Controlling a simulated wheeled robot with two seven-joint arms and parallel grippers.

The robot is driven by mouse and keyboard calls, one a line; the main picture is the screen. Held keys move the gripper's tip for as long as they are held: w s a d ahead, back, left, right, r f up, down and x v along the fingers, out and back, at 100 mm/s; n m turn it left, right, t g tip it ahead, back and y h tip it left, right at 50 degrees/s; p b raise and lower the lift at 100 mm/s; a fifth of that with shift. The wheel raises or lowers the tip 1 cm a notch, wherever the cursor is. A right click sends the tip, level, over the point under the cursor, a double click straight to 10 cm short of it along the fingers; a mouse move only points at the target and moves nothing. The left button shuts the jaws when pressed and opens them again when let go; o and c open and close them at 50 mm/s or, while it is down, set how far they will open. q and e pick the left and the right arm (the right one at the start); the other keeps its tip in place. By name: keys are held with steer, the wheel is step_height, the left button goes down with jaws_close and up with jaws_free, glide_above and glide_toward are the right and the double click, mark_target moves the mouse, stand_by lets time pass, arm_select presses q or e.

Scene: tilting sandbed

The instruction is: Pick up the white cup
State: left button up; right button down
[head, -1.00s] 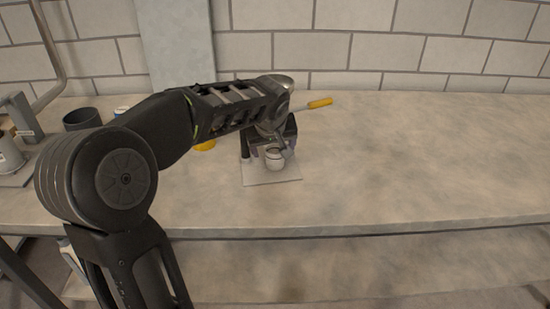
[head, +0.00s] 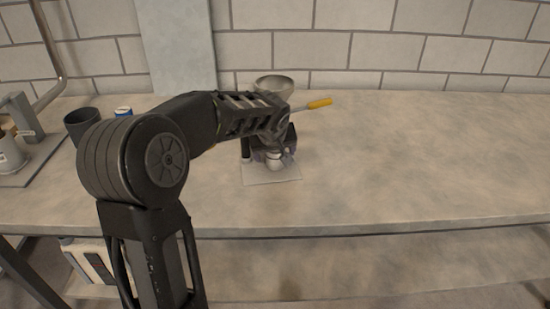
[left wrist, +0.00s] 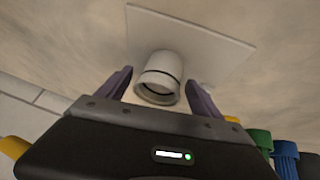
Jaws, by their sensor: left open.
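The white cup (left wrist: 160,78) stands on a pale square plate (left wrist: 225,50) on the counter. In the left wrist view it lies between the two open fingers of my left gripper (left wrist: 158,90), with a dark line around it near its rim. I see a gap between the cup and each finger. In the head view the cup (head: 274,162) is partly covered by my left gripper (head: 273,154), which reaches down over it at the plate (head: 272,176). My right gripper is not in view.
A metal bowl-like vessel (head: 274,84) and a yellow-handled tool (head: 319,103) are just behind my left arm. The counter to the right (head: 420,160) is clear.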

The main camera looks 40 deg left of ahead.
arm_select(q)
jaws_close()
stand_by(0.8)
